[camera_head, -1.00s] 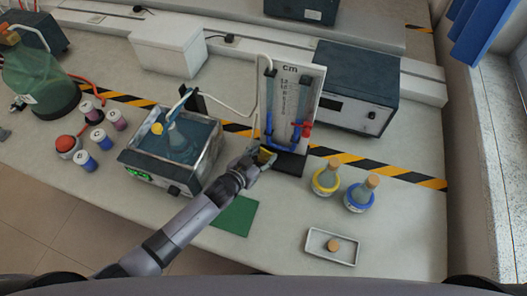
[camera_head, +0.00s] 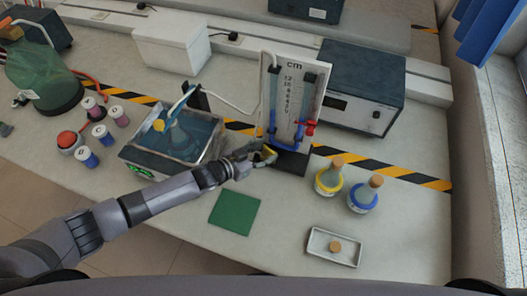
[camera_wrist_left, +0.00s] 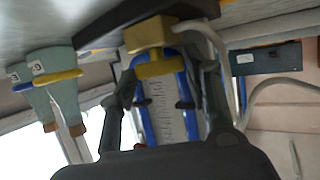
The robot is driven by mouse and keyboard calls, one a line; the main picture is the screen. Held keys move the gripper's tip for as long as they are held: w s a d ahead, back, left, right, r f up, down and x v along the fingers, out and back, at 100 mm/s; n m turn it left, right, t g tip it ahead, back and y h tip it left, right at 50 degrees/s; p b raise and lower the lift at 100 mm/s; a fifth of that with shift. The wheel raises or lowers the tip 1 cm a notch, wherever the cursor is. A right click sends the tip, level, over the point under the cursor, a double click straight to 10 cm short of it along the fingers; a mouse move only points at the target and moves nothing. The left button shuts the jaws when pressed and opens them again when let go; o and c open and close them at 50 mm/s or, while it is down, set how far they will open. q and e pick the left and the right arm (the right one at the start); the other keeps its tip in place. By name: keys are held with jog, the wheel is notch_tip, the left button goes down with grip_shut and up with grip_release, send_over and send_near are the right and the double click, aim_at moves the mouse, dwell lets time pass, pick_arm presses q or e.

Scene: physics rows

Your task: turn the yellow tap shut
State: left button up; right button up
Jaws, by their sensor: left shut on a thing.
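The yellow tap (camera_head: 269,151) is low on the left side of the upright gauge board marked "cm" (camera_head: 292,75). It is partly hidden by my left gripper (camera_head: 265,156), which is shut on it. In the left wrist view, the tap's yellow body (camera_wrist_left: 148,34) and yellow handle bar (camera_wrist_left: 160,69) show, with my left gripper's fingers (camera_wrist_left: 165,80) on either side of the handle. A red tap (camera_head: 309,127) is on the board's right side. I cannot tell the tap's exact angle. My right gripper is not in view.
A water bath (camera_head: 150,165) with a flask stands close left of the gripper. A green mat (camera_head: 235,212) and a tray (camera_head: 318,251) lie in front. A dark box (camera_head: 365,90) stands behind.

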pick_arm(q)
jog(key=o, duration=1.2)
jog(key=shift+c, duration=0.2)
jog(key=v, duration=1.2)
jog(key=shift+c, duration=0.4)
